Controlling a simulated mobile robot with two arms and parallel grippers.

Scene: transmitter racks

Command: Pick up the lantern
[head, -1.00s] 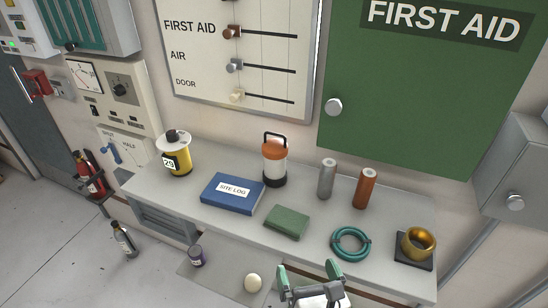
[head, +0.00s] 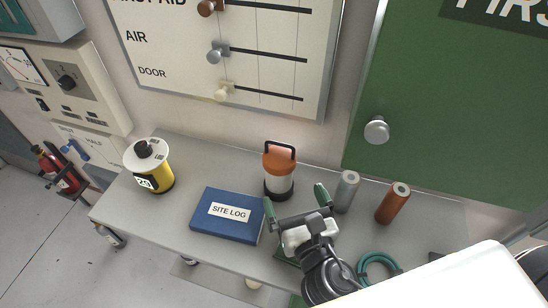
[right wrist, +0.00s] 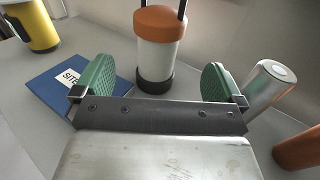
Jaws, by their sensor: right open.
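The lantern (head: 279,172) stands upright on the grey bench, with an orange top, a pale body, a dark base and a black handle. In the right wrist view the lantern (right wrist: 158,52) is straight ahead, between and beyond the fingertips; its handle is cut off by the top edge. My right gripper (head: 294,198) is open and empty in front of the lantern, apart from it. Its green finger pads (right wrist: 158,80) show on both sides in the wrist view. My left gripper is not in view.
The blue site log (head: 227,215) lies left of my gripper. A grey cylinder (head: 346,191) and an orange cylinder (head: 393,203) stand close on the right. A yellow canister (head: 150,167) stands at the left. A teal ring (head: 378,268) lies at the front right. The wall panel is behind.

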